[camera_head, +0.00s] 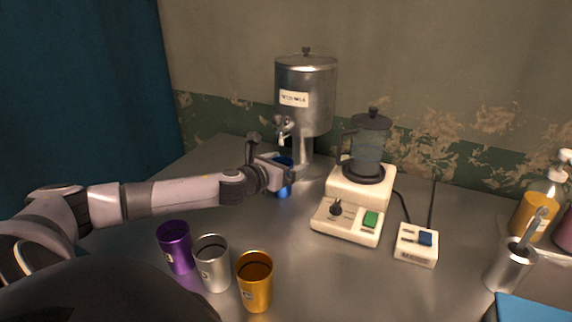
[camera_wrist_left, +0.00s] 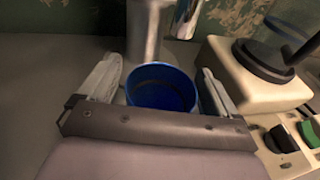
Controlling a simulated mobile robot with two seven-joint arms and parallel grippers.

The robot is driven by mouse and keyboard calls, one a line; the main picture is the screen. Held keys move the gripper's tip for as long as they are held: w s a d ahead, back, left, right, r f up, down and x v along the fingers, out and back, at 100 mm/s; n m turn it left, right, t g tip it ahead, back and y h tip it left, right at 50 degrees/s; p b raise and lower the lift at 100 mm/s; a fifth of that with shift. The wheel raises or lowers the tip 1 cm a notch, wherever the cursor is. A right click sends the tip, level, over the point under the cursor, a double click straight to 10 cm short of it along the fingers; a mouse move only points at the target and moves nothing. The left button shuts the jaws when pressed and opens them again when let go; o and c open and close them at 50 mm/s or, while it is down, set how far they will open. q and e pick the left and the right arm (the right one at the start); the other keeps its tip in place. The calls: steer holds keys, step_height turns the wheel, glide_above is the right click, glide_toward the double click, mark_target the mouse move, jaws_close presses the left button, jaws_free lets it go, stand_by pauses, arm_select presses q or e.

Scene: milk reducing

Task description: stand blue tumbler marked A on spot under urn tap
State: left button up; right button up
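The blue tumbler (camera_head: 284,187) stands upright in front of the urn (camera_head: 306,92), below the urn tap (camera_head: 283,128). Its round mouth shows in the left wrist view (camera_wrist_left: 162,88), and it looks empty. My left gripper (camera_head: 277,176) is around it, one finger on each side. In the left wrist view the fingers (camera_wrist_left: 161,85) look parted, with narrow gaps beside the tumbler. The mark on the tumbler and the spot beneath it cannot be made out. My right gripper is not in view.
Purple (camera_head: 176,248), silver (camera_head: 212,264) and orange (camera_head: 255,281) tumblers stand at the front left, under my left arm. A cream blender (camera_head: 350,205) stands right of the urn, with a small switch box (camera_head: 416,244) beside it. A metal cup (camera_head: 509,268) and bottles are far right.

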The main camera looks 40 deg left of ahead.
arm_select(q)
steer(key=shift+s+r, duration=0.1)
steer(key=shift+r, duration=0.1)
steer(key=shift+b+v, duration=0.5)
steer(key=shift+v, duration=1.9)
steer(key=shift+s+d+r, duration=0.1)
steer(key=shift+s, duration=0.6)
steer(key=shift+s+r, duration=0.15)
steer(key=shift+s, duration=0.55)
steer(key=shift+s+d+r, duration=0.1)
steer(key=shift+s+d, duration=0.1)
steer(key=shift+s, duration=0.4)
steer(key=shift+p+v, duration=0.85)
steer(key=shift+v, duration=0.65)
